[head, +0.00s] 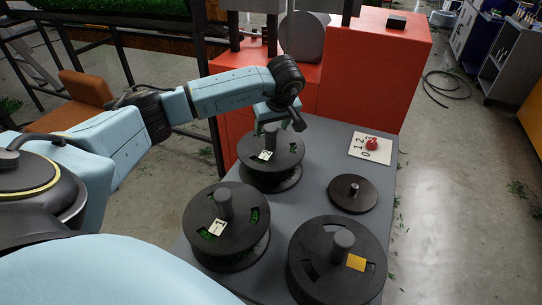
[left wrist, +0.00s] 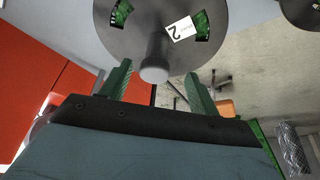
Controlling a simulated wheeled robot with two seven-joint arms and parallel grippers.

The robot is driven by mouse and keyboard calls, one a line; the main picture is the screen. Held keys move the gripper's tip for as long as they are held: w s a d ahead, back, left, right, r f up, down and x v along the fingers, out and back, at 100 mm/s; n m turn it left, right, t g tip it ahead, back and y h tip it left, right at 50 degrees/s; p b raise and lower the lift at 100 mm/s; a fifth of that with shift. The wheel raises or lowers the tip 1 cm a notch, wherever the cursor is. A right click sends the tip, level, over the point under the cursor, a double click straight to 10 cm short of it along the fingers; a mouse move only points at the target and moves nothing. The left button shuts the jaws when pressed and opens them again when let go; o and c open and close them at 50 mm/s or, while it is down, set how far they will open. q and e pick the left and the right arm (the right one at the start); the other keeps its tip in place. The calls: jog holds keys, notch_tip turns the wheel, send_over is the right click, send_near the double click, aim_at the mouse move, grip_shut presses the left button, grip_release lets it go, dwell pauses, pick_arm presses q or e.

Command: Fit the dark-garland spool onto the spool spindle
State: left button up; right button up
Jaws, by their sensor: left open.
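Three black spools with upright grey hubs stand on the grey table. The back spool (head: 271,160) has a white tag reading 2 and green garland in its slots; it also shows in the left wrist view (left wrist: 120,25). The front-left spool (head: 232,232) has a tag reading 1 and green showing. The front-right spool (head: 318,262) has an orange tag. I cannot tell for sure which is the dark-garland one. The spool spindle (head: 354,188), a short pin on a round black base, is bare. My left gripper (head: 272,126) is open, its green fingers (left wrist: 156,76) either side of the back spool's hub. My right gripper is out of view.
A white card (head: 358,150) with numbers and a red knob lies behind the spindle. An orange-red machine (head: 375,75) stands beyond the table's back edge. The front-right spool stands close in front of the spindle base.

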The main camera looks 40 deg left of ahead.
aim_at(270, 135)
pick_arm(q)
jog(key=shift+w+b+x, duration=0.15)
jog(key=shift+b+x, duration=0.05)
jog(key=shift+x, duration=1.5)
jog(key=shift+w+b+x, duration=0.15)
jog(key=shift+x, duration=1.6)
jog(key=shift+r, duration=0.25)
grip_shut()
